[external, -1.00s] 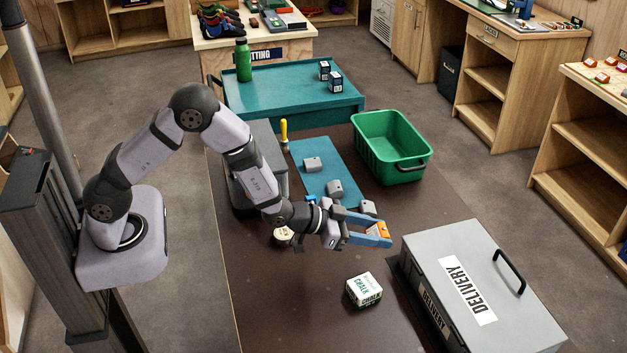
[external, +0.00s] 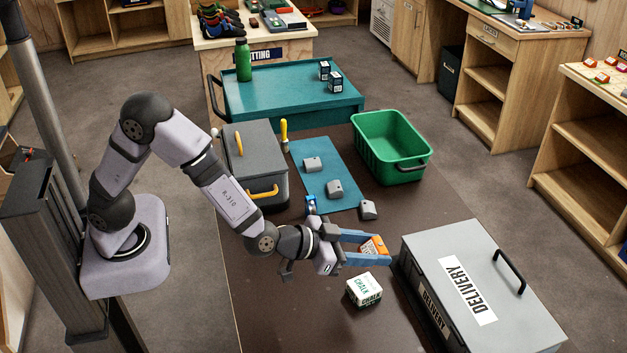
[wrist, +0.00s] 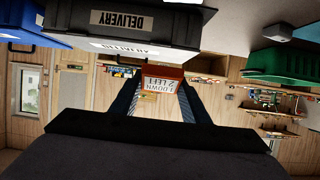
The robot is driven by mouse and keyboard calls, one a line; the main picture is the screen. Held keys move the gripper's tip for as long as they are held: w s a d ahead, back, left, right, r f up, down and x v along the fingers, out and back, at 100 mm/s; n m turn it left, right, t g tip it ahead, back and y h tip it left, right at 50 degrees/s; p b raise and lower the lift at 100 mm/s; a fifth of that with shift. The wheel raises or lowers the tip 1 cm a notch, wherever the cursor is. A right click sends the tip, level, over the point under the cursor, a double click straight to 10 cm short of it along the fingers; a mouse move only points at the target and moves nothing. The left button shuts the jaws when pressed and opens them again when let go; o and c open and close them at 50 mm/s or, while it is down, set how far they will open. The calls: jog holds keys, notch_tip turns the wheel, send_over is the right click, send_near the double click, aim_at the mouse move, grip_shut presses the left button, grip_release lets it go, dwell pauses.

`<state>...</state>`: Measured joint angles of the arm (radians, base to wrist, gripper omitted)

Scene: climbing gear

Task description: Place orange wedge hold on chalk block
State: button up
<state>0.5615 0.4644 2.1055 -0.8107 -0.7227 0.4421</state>
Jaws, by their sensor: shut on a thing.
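The orange wedge hold (external: 373,246) is held between the blue fingers of my gripper (external: 366,249), which is shut on it. In the wrist view the hold (wrist: 161,80) shows between the two fingertips, with a white label on it. The chalk block (external: 363,290), white with green lettering, stands on the dark table in front of my gripper. The hold is in the air behind and above the chalk block, apart from it in the external view. The chalk block cannot be made out in the wrist view.
The grey delivery case (external: 480,285) stands close to the right of the chalk block. Several grey holds lie on and near a blue mat (external: 328,174). A green bin (external: 391,147) and a grey toolbox (external: 250,160) stand farther back.

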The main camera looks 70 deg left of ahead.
aim_at(363, 285)
jog(key=shift+s+a+f+n+y, duration=0.15)
jog(key=shift+a+f+n+y, duration=0.15)
jog(key=shift+a+f, duration=0.4)
jog(key=shift+r, duration=0.2)
jog(key=shift+f+p, duration=0.3)
jog(key=shift+f, duration=4.7)
jog(key=shift+f, duration=0.15)
jog(key=o, duration=1.1)
jog(key=shift+c, duration=0.2)
